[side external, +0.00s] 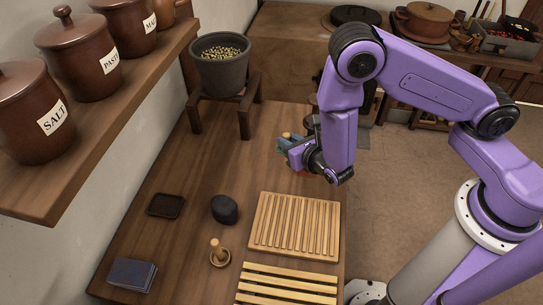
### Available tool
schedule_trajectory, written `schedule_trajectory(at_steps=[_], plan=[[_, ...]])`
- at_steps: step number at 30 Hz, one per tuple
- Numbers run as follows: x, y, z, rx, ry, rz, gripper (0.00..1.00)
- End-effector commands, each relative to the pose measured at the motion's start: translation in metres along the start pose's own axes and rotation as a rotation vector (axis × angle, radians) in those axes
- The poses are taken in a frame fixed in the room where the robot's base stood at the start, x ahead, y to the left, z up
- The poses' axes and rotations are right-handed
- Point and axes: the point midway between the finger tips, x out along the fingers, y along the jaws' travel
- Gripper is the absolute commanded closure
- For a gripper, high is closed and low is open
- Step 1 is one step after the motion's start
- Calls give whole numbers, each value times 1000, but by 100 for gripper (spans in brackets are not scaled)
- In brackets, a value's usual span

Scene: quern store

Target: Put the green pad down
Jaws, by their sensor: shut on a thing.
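My gripper (291,150) is above the far right part of the wooden table (190,160), right of the grey pot's stand. It is shut on a small teal-green thing (283,143), which I take to be the green pad. The arm and fingers cover part of it, so its full shape is hidden. The view does not show clearly how far it is from the table. A small bit of red shows just below the gripper, too hidden to name.
A grey pot of grain (221,77) stands on a wooden stand. Nearer are a dark tray (165,206), a black stone (224,209), a wooden ring with a peg (219,258), a dark blue pad (132,275) and slatted racks (294,225). The table's middle is clear.

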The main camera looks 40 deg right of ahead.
Motion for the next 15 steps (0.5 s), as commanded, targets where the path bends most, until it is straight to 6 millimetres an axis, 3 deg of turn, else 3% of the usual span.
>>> schedule_trajectory(at_steps=[9, 15], plan=[[52, 16, -27, 0, -1, -1, 100], [65, 21, -34, 0, 0, 1, 100]])
